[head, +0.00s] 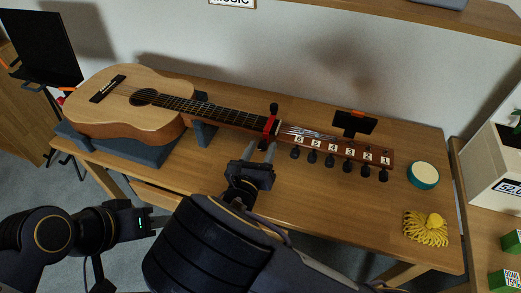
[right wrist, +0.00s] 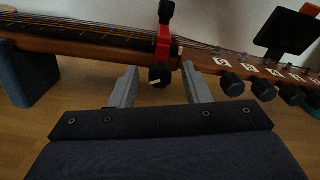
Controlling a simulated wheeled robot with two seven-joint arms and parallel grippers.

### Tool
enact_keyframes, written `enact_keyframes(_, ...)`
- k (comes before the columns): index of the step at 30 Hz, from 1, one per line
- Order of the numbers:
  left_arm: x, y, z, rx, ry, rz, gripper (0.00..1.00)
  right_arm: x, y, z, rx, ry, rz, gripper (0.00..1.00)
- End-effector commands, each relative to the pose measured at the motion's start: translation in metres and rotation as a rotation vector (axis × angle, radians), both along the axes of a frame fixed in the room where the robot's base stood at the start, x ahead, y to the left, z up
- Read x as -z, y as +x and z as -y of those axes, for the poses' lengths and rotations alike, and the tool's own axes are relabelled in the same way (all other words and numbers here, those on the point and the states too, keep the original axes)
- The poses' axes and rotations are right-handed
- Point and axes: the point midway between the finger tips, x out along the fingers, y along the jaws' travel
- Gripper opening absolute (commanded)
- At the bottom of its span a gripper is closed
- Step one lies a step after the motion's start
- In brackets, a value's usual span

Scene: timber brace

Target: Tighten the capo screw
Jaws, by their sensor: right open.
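The guitar (head: 125,103) lies on its back on the table, its neck pointing right. The red capo (head: 270,125) sits across the neck near the headstock and also shows in the right wrist view (right wrist: 163,42). Its black screw knob (right wrist: 160,75), with a white mark, hangs on the near side of the neck. My right gripper (head: 261,151) is open in front of the capo. In the right wrist view its fingers (right wrist: 160,88) stand apart to the left and right of the knob, apparently not touching it. My left gripper (head: 150,222) is low at the left, its jaw opening unclear.
Numbered tuning pegs (head: 329,160) line the near side of the headstock, right of my right gripper. A clip-on tuner (head: 354,123) stands on the headstock. A round tin (head: 423,175) and yellow coil (head: 426,230) lie at the table's right. Blue-grey supports (head: 204,133) hold the guitar.

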Motion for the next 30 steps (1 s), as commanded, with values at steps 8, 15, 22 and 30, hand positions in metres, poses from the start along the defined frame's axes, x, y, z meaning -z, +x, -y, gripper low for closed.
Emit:
enact_keyframes(8,0.000,0.000,0.000,0.000,0.000,0.000,0.36,0.000,0.000,0.000,0.000,0.000,-0.001,0.17)
enact_keyframes(15,0.000,0.000,0.000,0.000,0.000,0.000,0.36,0.000,-0.001,0.000,0.000,0.002,0.000,0.00)
enact_keyframes(22,0.006,0.000,0.000,0.000,0.000,0.000,0.36,0.002,-0.001,0.000,0.001,0.047,0.012,0.00)
enact_keyframes(30,0.024,0.000,0.000,0.000,0.000,0.000,0.36,0.004,-0.001,0.000,0.002,0.211,0.066,0.00)
